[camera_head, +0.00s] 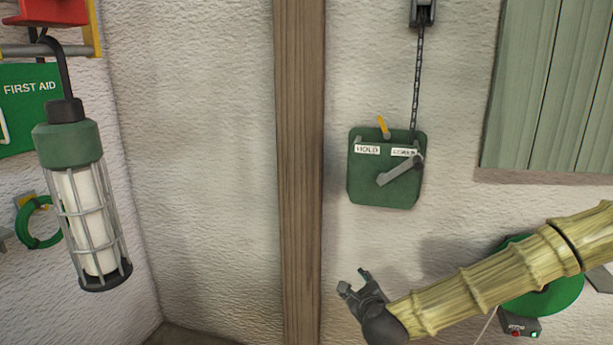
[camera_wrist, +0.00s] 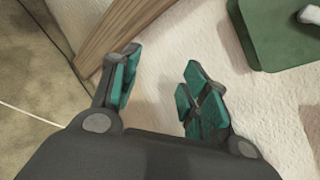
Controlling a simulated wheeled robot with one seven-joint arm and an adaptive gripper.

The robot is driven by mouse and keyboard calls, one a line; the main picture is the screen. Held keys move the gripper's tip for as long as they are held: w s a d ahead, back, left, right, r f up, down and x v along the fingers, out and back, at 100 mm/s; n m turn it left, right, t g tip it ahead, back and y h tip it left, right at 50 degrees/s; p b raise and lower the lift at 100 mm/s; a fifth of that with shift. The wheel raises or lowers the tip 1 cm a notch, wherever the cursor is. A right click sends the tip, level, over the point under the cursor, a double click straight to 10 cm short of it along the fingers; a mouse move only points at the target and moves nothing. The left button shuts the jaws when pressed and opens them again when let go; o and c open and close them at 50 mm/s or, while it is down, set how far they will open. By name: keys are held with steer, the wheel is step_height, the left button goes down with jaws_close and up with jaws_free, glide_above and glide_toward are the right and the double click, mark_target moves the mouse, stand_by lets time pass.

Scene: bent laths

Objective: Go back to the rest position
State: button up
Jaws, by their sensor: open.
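My gripper (camera_head: 362,287) is in the lower middle of the head view, at the end of my bamboo-like arm. It is open and empty, below and left of the green wall plate. In the wrist view my gripper (camera_wrist: 158,92) shows two fingers with teal pads, spread apart with nothing between them. The green wall plate (camera_head: 362,190) has a grey lever, a small yellow lever and white labels, one reading HOLD. Its corner shows at the upper right of the wrist view (camera_wrist: 268,50).
A wooden post (camera_head: 298,170) stands left of my gripper. A caged lamp (camera_head: 85,205) hangs at the left, near a green first aid box (camera_head: 28,100). A chain (camera_head: 417,80) runs up from the plate. A green disc (camera_head: 545,297) is partly behind my arm. Green boards (camera_head: 550,85) are upper right.

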steer(key=s+a+f+n+g+y+p, duration=0.2)
steer(key=s+f+n+g, duration=0.5)
steer(key=s+f+n, duration=1.25)
steer(key=s+d+f+n+g+h, duration=0.1)
steer(key=s+d+f, duration=0.3)
steer(key=s, duration=0.4)
steer(key=s+d+f+n+g+h, duration=0.1)
steer(key=s+d+f+n+g, duration=0.2)
steer(key=s, duration=0.5)
steer(key=s+d+f+n+g+h, duration=0.1)
steer(key=s+d+f+n+g, duration=0.1)
steer(key=s+d+f+n, duration=0.2)
steer(key=s+f, duration=0.3)
steer(key=s, duration=0.2)
steer(key=shift+d+f+g+p, duration=0.15)
steer(key=shift+d+g+p, duration=0.2)
steer(key=shift+g, duration=0.05)
